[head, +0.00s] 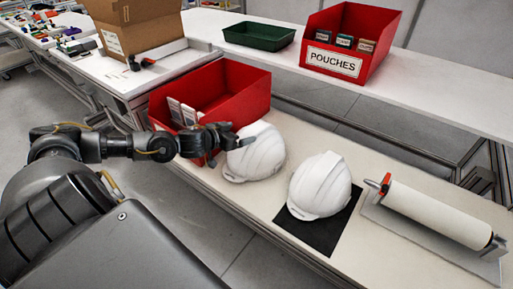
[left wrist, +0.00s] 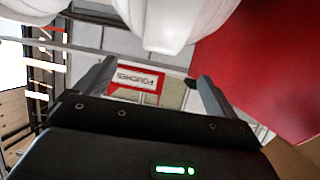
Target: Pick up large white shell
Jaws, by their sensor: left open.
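Two white helmet shells are on the bench in the head view. One shell (head: 258,153) sits beside the red bin, and the other shell (head: 320,184) sits on a black mat. I cannot tell for sure which is the larger. My left gripper (head: 226,137) is open at the upper left edge of the shell beside the bin; I cannot tell whether it touches it. My right gripper is not in view.
A red bin (head: 245,95) holding white packets stands close behind my left gripper; a red wall (left wrist: 265,55) fills the wrist view's right. The black mat (head: 318,236) and a white roll (head: 437,212) lie to the right. A pouches bin (head: 375,62) and green tray (head: 258,36) stand behind.

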